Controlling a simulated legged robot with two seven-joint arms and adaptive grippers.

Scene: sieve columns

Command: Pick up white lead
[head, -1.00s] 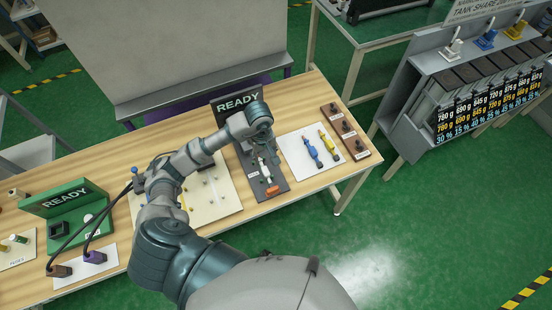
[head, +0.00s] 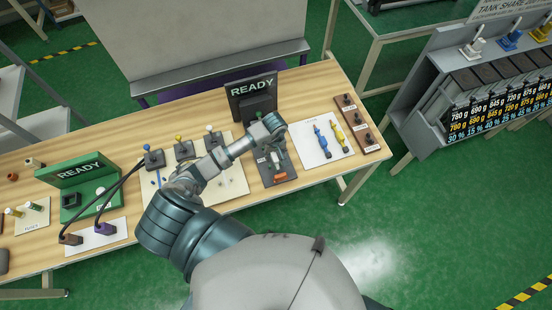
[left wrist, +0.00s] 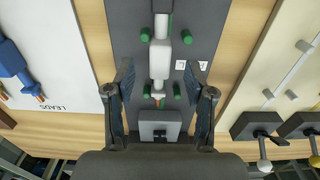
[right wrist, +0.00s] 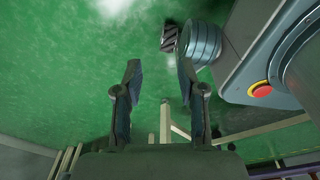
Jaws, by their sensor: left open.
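The white lead (head: 275,159) lies on a dark grey board (head: 283,176) below a READY sign. In the left wrist view the white lead (left wrist: 160,58) runs lengthwise between green pegs. My left gripper (left wrist: 161,75) is open, with one finger on each side of the lead's near part and a gap on both sides. In the head view my left gripper (head: 271,130) is over the board, its fingers mostly hidden by the arm. My right gripper (right wrist: 159,68) is open and empty, with green floor behind it.
Blue (head: 323,142) and yellow (head: 337,134) leads lie on a white mat (head: 315,158) right of the board. A cream panel (head: 232,184) with knobbed black blocks is left of it. A green READY stand (head: 83,172) is farther left. Brown blocks stand at the right end.

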